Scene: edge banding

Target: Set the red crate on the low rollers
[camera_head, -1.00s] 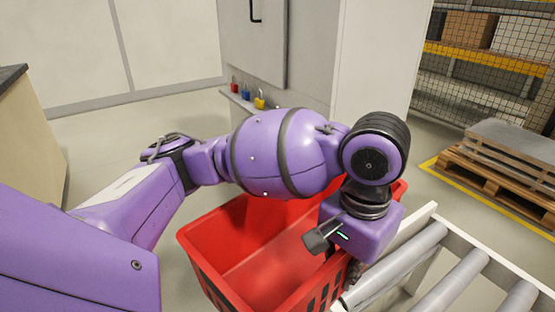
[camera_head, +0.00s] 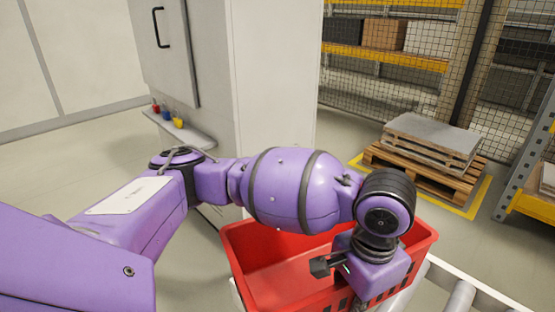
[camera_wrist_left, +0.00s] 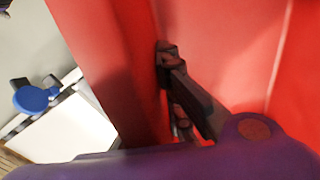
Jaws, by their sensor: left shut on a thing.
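The red crate (camera_head: 262,268) is at the lower middle of the head view, open side up and empty where I can see inside. My left gripper (camera_head: 357,303) is at the crate's near right wall, below my purple wrist. In the left wrist view my left gripper (camera_wrist_left: 172,62) is shut on the red crate wall (camera_wrist_left: 215,35). The low rollers (camera_head: 460,299) show only in part at the bottom right, just right of the crate. The crate's underside is hidden, so I cannot tell whether it touches the rollers. My right gripper is not in view.
A white rail (camera_head: 482,289) edges the rollers. A tall pale cabinet (camera_head: 255,80) with a small shelf (camera_head: 180,132) stands behind my arm. A wooden pallet (camera_head: 425,171) with grey sheets lies at the back right. The floor between crate and pallet is clear.

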